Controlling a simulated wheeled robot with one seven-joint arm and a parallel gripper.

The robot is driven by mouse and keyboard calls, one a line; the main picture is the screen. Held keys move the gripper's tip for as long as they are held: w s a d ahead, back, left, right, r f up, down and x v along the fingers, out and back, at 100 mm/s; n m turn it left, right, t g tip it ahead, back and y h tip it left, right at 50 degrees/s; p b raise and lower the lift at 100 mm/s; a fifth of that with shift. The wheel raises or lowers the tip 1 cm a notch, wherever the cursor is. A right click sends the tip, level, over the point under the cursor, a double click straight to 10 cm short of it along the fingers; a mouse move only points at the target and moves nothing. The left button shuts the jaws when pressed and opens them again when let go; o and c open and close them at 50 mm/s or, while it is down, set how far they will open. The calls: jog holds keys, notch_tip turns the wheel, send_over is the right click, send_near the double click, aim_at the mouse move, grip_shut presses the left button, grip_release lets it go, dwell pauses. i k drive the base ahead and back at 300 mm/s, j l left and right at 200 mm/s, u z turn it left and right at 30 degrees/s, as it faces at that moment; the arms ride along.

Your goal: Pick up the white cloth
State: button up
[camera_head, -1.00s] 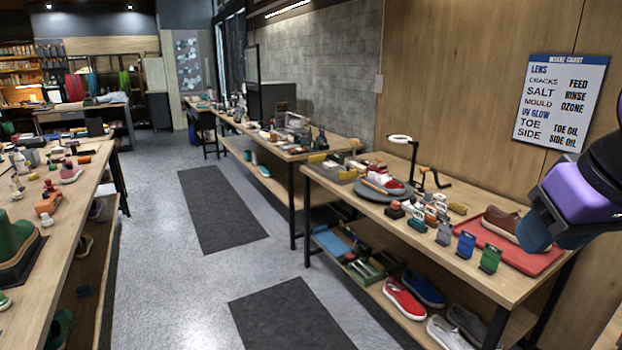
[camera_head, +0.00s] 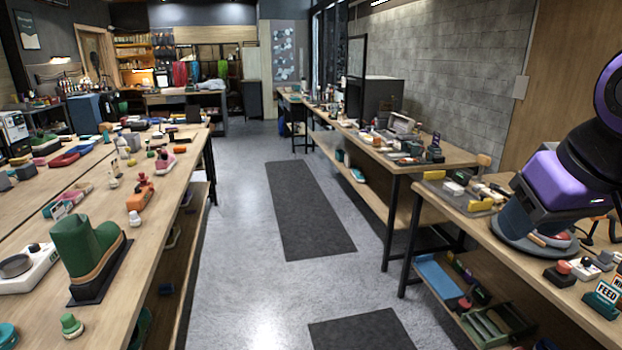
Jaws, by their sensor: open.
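I cannot make out a white cloth for certain. A pale, crumpled, cloth-like heap (camera_head: 212,85) lies on the far back table (camera_head: 160,98), too small to identify. The pale heap is far from my gripper, across the room.
A clear grey floor aisle with dark mats (camera_head: 305,215) runs between the benches. The left bench (camera_head: 165,205) holds a green boot (camera_head: 85,245) and many small items. The right bench (camera_head: 470,225) has a lower shelf with a blue tray (camera_head: 437,277). A second bench (camera_head: 425,165) stands behind it.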

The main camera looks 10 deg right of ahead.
aim_at(454, 189)
jog(key=i+z, duration=0.1)
jog(key=i, duration=0.45)
jog(key=i+j+z, duration=0.15)
jog(key=i, duration=0.45)
jog(key=i+j+z, duration=0.1)
jog(key=i, duration=0.45)
jog(key=i+j+z, duration=0.2)
jog(key=i+z, duration=0.2)
jog(key=i+j+z, duration=0.25)
jog(key=z, duration=0.2)
jog(key=i+j+z, duration=0.55)
jog(key=j+z, duration=0.35)
jog(key=j, duration=0.2)
jog(key=i+j+z, duration=0.1)
jog(key=j, duration=0.2)
